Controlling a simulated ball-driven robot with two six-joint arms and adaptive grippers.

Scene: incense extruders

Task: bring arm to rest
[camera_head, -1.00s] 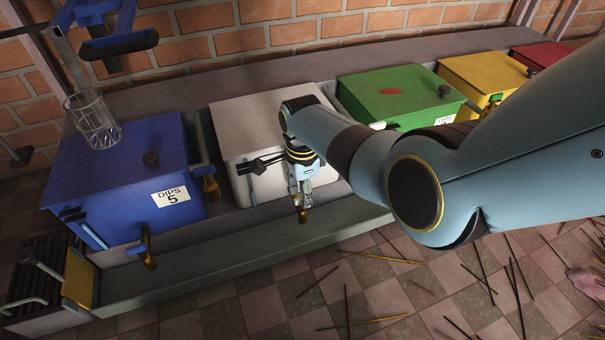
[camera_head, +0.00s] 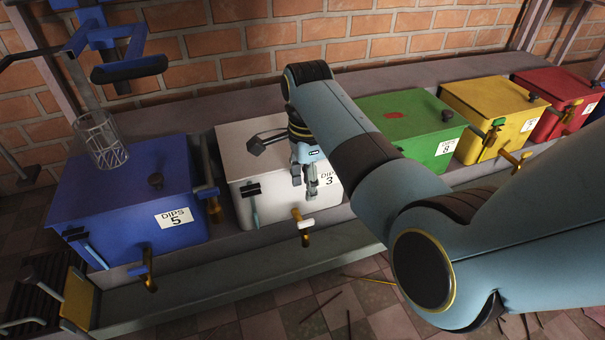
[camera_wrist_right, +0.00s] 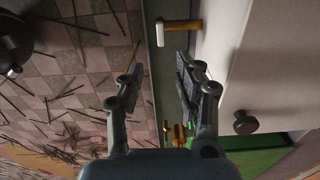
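My right gripper (camera_head: 304,188) hangs fingers down in front of the white box (camera_head: 235,165), near its "DIPS 3" label (camera_head: 328,180). In the right wrist view, its two fingers (camera_wrist_right: 162,78) are spread apart with nothing between them. A brass crank with a pale grip (camera_head: 305,224) sticks out of the white box's front, below and apart from the fingers. It also shows in the right wrist view (camera_wrist_right: 178,27), beyond the fingertips. My right arm (camera_head: 350,135) reaches in from the right and hides part of the white box. My left gripper is in no view.
Green (camera_head: 410,115), yellow (camera_head: 495,100) and red (camera_head: 560,90) boxes stand right, partly behind my arm. A grey trough (camera_head: 200,285) runs along the front; sticks lie on the floor.

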